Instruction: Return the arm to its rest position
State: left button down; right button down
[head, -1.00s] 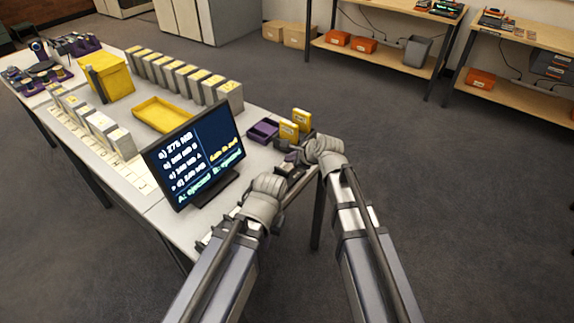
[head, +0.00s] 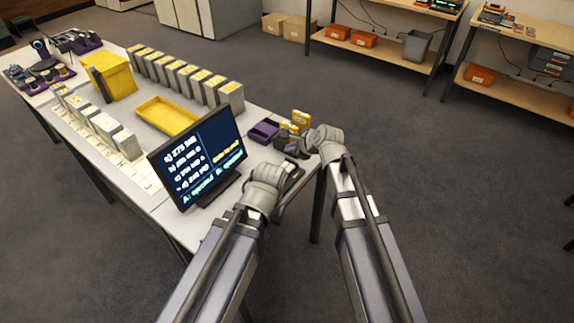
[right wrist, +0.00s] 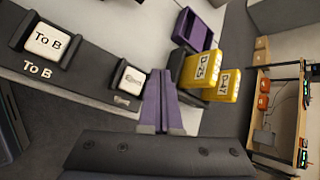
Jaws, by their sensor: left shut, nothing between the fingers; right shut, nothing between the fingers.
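In the head view my right gripper (head: 288,142) is at the table's far right corner, beside two yellow boxes (head: 301,117). The right wrist view shows its narrow purple-and-grey fingers (right wrist: 161,80) shut and empty. The boxes, labelled D-25 (right wrist: 203,69) and P-47 (right wrist: 225,84), stand just beyond and right of the fingertips there. My left gripper (head: 293,174) is lower in the head view, at the table's right edge near the monitor. It is shut and empty; its fingers are small and partly hidden by its wrist.
A monitor (head: 197,160) stands left of my left gripper. A purple tray (head: 263,131) lies near the yellow boxes. Rows of grey boxes, a yellow tray (head: 165,116) and a yellow bin (head: 108,78) fill the table (head: 245,112). The wrist view shows a dark panel marked "To B" (right wrist: 48,41). Floor right is clear.

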dwell(0.5)
jog(key=s+d+f+n+g+h, duration=0.3)
jog(key=s+d+n, duration=0.5)
jog(key=s+n, duration=0.2)
jog(key=s+d+f+n+g+h, duration=0.2)
jog(key=s+d+f+n+g, duration=0.2)
jog(key=s+d+n, duration=0.5)
jog(key=s+a+r+n+p, duration=0.2)
jog(key=s+a, duration=0.1)
jog(key=a, duration=0.3)
jog(key=s+a+r+n+h+p, duration=0.1)
jog(key=s+a+r+n, duration=0.1)
jog(key=s+a, duration=0.2)
jog(key=shift+a+r+n+g+h+p, duration=0.15)
jog(key=shift+a+n+g+h+p, duration=0.2)
jog(key=shift+a, duration=0.6)
